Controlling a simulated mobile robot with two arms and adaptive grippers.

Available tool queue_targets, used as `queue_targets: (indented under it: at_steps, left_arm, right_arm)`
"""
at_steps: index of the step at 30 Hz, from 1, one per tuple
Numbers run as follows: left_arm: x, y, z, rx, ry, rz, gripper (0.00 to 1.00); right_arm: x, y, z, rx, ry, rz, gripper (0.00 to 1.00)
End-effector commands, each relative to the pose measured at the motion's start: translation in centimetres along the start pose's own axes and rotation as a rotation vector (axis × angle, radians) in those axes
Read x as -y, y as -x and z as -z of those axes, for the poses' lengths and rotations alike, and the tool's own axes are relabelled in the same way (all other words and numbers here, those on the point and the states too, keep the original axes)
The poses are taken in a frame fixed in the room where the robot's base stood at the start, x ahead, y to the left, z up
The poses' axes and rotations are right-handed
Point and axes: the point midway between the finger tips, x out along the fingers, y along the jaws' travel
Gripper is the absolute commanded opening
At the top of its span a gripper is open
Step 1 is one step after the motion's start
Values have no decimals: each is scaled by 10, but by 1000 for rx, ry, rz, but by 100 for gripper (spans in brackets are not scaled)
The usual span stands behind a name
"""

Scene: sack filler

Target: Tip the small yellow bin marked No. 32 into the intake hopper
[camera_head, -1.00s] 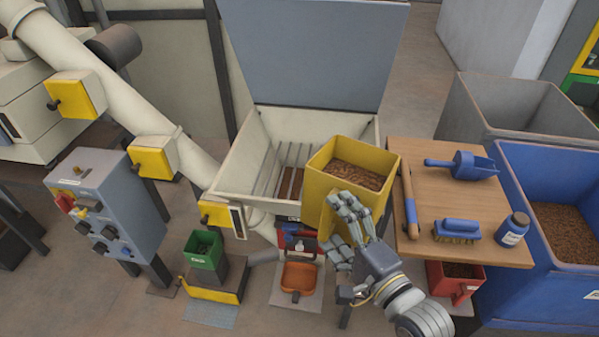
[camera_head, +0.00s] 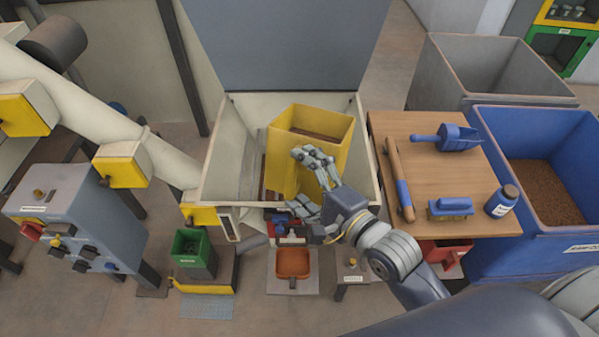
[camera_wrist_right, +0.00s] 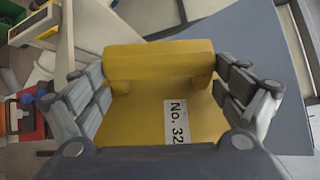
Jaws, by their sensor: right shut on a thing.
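The yellow bin (camera_head: 334,132) is over the cream intake hopper (camera_head: 212,165), whose grate is mostly hidden behind it. The bin is tilted, with brown contents low inside. In the right wrist view its label reads "No. 32" (camera_wrist_right: 178,122) and its yellow handle block (camera_wrist_right: 158,62) lies between my fingers. My right gripper (camera_head: 312,182) is shut on the bin at its near side; it also shows in the right wrist view (camera_wrist_right: 160,92). My left gripper is not in view.
A blue crate (camera_head: 500,255) and a grey crate (camera_head: 440,75) stand right. A control box (camera_head: 75,220) stands left.

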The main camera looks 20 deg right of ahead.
Motion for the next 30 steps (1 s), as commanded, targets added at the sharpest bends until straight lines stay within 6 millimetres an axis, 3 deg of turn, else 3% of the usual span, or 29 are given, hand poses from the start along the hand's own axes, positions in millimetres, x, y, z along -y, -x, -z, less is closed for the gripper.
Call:
queue_targets:
  at_steps: [1,5,13,18,30]
  left_arm:
    - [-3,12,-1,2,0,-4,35]
    - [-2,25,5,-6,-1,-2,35]
    - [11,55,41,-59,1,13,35]
    - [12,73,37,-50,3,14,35]
    - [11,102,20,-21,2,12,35]
  right_arm:
    - [12,1,-3,1,-14,-6,48]
    - [20,3,-5,0,-65,-37,48]
    - [39,6,-10,1,-175,-104,48]
    - [50,8,-13,1,-248,-149,48]
    - [84,-5,8,0,-564,-345,48]
